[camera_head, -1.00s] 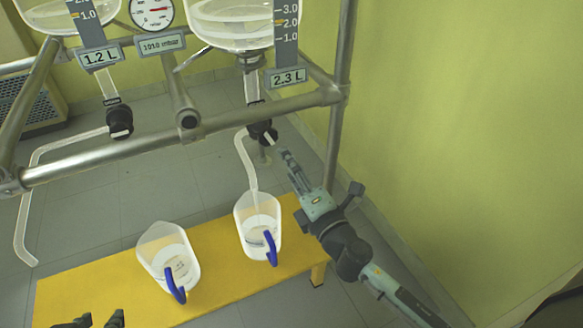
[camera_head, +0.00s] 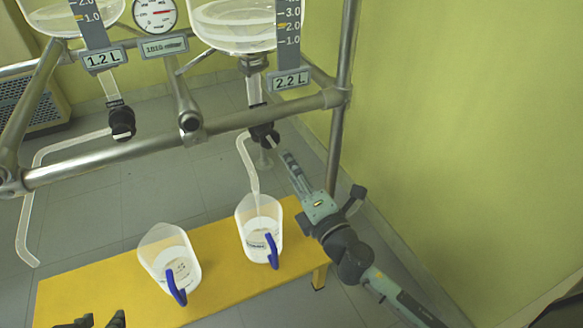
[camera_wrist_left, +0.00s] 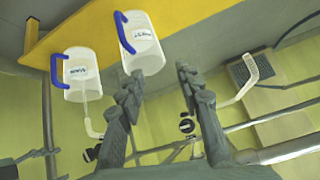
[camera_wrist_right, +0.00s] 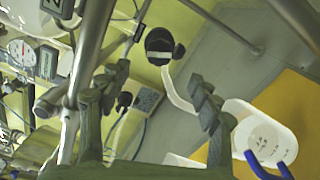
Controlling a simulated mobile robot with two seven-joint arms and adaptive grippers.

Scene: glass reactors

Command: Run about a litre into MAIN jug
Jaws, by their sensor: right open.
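The right jug (camera_head: 260,232) stands on the yellow bench under the outlet tube of the right vessel (camera_head: 235,22); its label seems to read MAIN in the left wrist view (camera_wrist_left: 82,74). The tube reaches its mouth. That vessel's display (camera_head: 290,80) reads 2.2 L. Its black valve knob (camera_head: 264,135) shows a light bar, also in the right wrist view (camera_wrist_right: 160,46). My right gripper (camera_head: 287,158) is open, just below and right of the knob, apart from it. My left gripper (camera_head: 90,321) is open and empty at the bottom left, before the bench.
A second jug (camera_head: 169,264) stands left on the yellow bench (camera_head: 85,283). The left vessel's display (camera_head: 103,58) reads 1.2 L; its valve (camera_head: 121,122) has a bent tube ending left of the bench. A steel frame rail (camera_head: 90,165) crosses in front. A wall is at right.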

